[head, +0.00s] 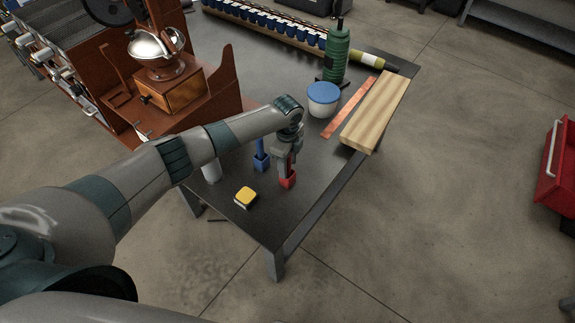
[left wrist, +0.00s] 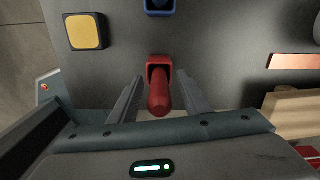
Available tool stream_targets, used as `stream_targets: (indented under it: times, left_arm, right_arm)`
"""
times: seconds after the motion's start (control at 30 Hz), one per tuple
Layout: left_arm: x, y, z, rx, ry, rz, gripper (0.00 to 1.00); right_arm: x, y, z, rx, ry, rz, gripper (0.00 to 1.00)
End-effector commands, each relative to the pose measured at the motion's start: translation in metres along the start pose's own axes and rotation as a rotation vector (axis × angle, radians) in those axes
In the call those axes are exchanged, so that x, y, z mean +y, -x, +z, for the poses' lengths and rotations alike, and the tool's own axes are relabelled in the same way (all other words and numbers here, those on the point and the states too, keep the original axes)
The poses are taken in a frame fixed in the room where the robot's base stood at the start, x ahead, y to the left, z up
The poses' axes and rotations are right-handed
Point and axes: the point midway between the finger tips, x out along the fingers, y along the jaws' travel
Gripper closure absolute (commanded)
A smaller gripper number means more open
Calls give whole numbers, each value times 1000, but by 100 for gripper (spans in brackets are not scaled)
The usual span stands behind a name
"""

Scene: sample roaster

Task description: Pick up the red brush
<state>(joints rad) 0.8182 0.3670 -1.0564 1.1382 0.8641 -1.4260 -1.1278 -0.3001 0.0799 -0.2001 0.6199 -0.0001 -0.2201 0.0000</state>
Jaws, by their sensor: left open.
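The red brush (head: 288,180) stands on the dark table near its front corner, below my left gripper (head: 288,163). In the left wrist view the red brush (left wrist: 160,88) shows its handle pointing up toward the camera, between the two open fingers of my left gripper (left wrist: 158,98). The fingers are on either side of the handle with gaps visible; I cannot tell whether either touches it. The upper part of the brush is partly hidden by the gripper in the head view. My right gripper is not in view.
A blue brush (head: 261,160) and a yellow-topped block (head: 245,196) stand close to the left. A white tub with a blue lid (head: 323,98), a copper strip (head: 350,108) and a wooden board (head: 376,112) lie behind. A wooden grinder (head: 165,92) stands farther left.

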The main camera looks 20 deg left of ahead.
Motion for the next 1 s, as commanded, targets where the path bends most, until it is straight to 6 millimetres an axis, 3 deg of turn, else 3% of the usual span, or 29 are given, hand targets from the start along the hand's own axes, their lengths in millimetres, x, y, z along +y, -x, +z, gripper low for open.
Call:
stream_targets:
  times: [0.5, 0.7, 1.0]
  left_arm:
    - [0, -2, 0, 0, 0, 0, 57]
    - [0, -2, 0, 0, 0, 0, 100]
    - [0, -1, 1, 0, 0, -1, 100]
  right_arm:
    - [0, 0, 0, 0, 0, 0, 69]
    - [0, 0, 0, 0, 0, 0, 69]
    - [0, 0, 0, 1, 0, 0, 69]
